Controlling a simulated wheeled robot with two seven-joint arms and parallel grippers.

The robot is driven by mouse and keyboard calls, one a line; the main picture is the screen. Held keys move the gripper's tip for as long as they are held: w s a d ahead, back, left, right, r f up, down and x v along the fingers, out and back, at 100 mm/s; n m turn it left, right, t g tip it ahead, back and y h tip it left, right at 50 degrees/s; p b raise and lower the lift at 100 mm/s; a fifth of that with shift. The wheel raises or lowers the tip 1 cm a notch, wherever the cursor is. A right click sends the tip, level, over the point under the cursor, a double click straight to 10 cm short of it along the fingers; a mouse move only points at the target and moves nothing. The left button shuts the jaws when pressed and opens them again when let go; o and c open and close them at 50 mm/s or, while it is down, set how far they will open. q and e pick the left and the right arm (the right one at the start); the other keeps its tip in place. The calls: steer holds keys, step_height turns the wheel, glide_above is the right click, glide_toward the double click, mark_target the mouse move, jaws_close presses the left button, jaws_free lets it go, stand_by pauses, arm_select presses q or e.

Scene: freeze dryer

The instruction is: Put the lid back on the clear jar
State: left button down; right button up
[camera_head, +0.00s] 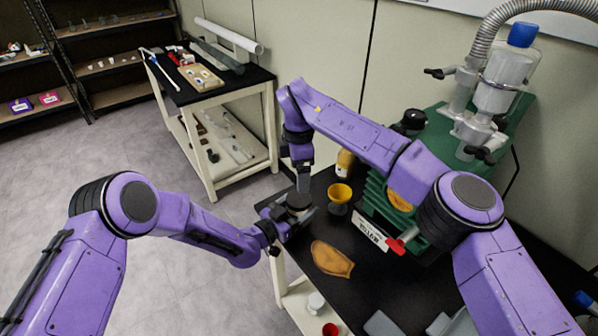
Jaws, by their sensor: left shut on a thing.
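My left gripper (291,217) reaches in from the left over the near left edge of the black table. It is shut on a small jar-like thing with a dark, round top (299,201), mostly hidden by the fingers. My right arm arches over the table, and my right gripper (303,181) points down just above that top. Its fingertips are small and partly hidden, so I cannot tell whether it holds the lid or touches the top. I cannot make out the jar's clear wall or a separate lid.
A yellow cup (339,196) stands right of the grippers. An orange-brown flat piece (331,259) lies nearer on the black table (385,287). A green freeze dryer (437,121) with a blue-capped clear vessel (502,82) stands behind my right arm. A white-framed cart (211,110) is at the back left.

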mark_target(299, 198)
steer(key=n, duration=0.6)
steer(key=shift+r+n, duration=0.1)
steer(key=shift+n, duration=0.2)
steer(key=n, duration=0.6)
steer(key=shift+s, duration=0.15)
steer(key=n, duration=1)
steer(key=shift+s+a, duration=0.1)
step_height(299, 198, down, 8)
steer(key=shift+f, duration=0.1)
